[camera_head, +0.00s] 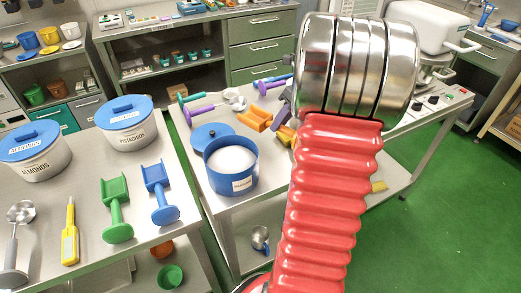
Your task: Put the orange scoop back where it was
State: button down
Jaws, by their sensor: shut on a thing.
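The orange scoop (255,118) shows just left of my arm, over the middle table; its trough points left. An orange-yellow piece right of it, against my arm, may be its handle or another thing. My gripper (284,112) is mostly hidden behind my arm. Only a dark grey part of it shows, close beside the orange scoop, and it is shut on the scoop. I cannot tell whether the scoop touches the table. A green scoop (117,209) and a blue scoop (159,193) lie on the left table.
A blue tub (231,168) of white powder stands on the middle table, its blue lid (211,135) behind it. Purple and green-ended tools lie further back. Lidded almond (36,158) and pistachio (127,127) buckets stand left. A white machine (428,25) is at the back right.

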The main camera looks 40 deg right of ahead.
jog(key=shift+w, duration=0.15)
jog(key=shift+f, duration=3.1)
jog(key=shift+f, duration=1.85)
jog(key=shift+f, duration=0.1)
jog(key=c, duration=1.6)
grip_release()
jog(key=v, duration=1.2)
